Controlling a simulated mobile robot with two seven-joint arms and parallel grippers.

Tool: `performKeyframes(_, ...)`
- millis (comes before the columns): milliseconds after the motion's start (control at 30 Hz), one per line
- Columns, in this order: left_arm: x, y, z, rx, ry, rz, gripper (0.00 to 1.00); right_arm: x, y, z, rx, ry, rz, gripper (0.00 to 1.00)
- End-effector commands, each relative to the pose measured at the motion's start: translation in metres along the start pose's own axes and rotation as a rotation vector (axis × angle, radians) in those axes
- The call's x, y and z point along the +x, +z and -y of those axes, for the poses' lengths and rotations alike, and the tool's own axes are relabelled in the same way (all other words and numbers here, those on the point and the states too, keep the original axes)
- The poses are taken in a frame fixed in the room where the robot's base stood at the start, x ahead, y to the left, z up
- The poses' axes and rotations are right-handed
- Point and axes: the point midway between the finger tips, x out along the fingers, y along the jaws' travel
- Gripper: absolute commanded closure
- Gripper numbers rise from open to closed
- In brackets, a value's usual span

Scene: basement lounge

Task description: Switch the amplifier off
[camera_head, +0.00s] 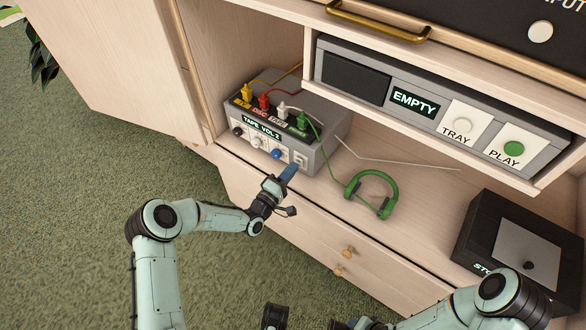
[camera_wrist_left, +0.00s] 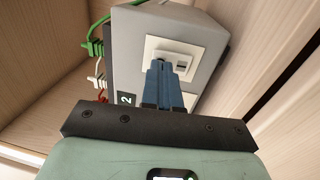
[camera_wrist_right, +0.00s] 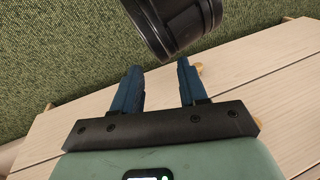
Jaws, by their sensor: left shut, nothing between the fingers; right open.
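The amplifier (camera_head: 318,128) is a grey box on the cabinet's lower shelf, with a lit "TAPE VOL 2" display and colored plugs on top. Its front has a row of knobs and, at the right end, a white switch plate (camera_head: 301,159). My left gripper (camera_head: 291,170) is shut and empty, its blue fingertips right at this plate. In the left wrist view the fingers (camera_wrist_left: 163,75) cover part of the switch plate (camera_wrist_left: 186,55); I cannot tell whether they touch it. My right gripper (camera_wrist_right: 158,80) is open and empty over the cabinet's front edge.
Green headphones (camera_head: 373,192) lie on the shelf right of the amplifier, with a cable. A black box (camera_head: 490,225) stands farther right. A player (camera_head: 420,90) with "EMPTY" display, TRAY and PLAY buttons sits above. Drawer knobs (camera_head: 348,251) stick out below.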

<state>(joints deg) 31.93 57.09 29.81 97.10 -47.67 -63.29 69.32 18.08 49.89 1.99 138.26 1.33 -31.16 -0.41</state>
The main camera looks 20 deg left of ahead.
Motion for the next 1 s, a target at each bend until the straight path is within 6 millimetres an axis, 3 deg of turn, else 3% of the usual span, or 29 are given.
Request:
performKeyframes(200, 0.012, 0.0, 0.0, 0.0, 0.0, 0.0, 1.0, 0.003, -0.004, -0.001, 0.001, 0.001, -0.011, 0.57)
performKeyframes(1000, 0.018, 0.003, -0.002, 0.0, 0.0, 0.002, 1.0, 0.009, -0.012, -0.003, 0.003, 0.002, -0.035, 0.57)
